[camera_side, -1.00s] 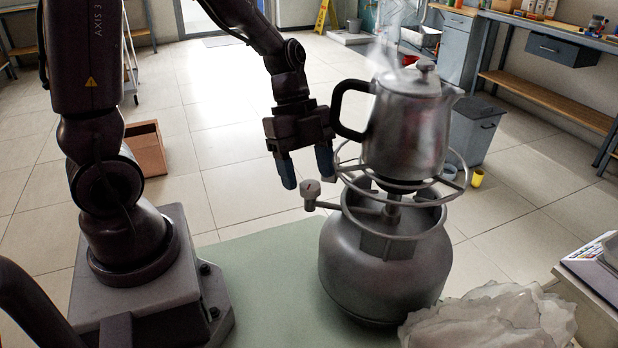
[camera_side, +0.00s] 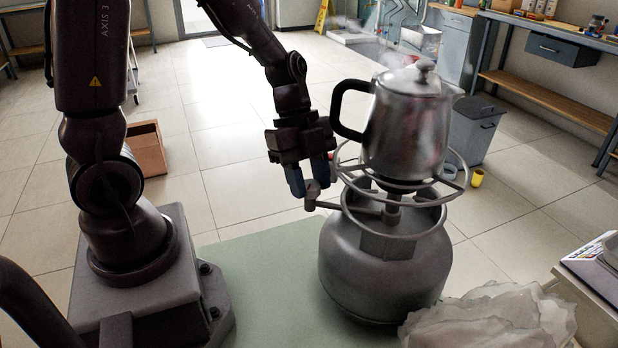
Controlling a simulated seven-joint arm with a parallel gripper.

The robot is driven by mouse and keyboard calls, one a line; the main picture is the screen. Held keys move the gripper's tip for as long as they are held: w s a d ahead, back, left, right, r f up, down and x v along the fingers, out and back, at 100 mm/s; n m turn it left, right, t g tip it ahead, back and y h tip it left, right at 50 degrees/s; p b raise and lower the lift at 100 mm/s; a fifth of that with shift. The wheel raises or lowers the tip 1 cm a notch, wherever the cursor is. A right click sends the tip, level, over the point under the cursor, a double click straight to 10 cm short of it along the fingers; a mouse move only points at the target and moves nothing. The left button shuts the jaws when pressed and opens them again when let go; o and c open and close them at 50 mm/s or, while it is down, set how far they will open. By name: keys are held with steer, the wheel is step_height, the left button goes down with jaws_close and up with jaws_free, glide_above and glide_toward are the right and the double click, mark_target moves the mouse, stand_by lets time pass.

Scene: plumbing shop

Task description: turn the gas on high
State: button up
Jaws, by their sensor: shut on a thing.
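The burner is mounted on a squat grey gas cylinder (camera_side: 380,268). A metal kettle (camera_side: 408,130) with a black handle stands upright on the burner's ring stand (camera_side: 440,186), with steam above it. Any flame is too hidden to tell.
The kettle's black handle (camera_side: 338,108) is close to the right of my gripper. A crumpled pale sheet (camera_side: 490,318) lies at the front right. A cardboard box (camera_side: 146,148) stands behind on the left. The green mat (camera_side: 265,270) is clear left of the cylinder.

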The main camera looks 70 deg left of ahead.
steer(key=n+t, duration=0.1)
steer(key=n, duration=0.1)
steer(key=n+t, duration=0.1)
steer(key=n, duration=0.2)
steer(key=shift+s+y, duration=0.15)
steer(key=shift+y, duration=0.15)
steer(key=n+t+y, duration=0.1)
steer(key=n, duration=0.3)
steer(key=shift+n, duration=0.4)
steer(key=o, duration=0.9)
steer(key=v, duration=1.3)
steer(key=shift+s+d, duration=0.1)
steer(key=shift+d, duration=0.1)
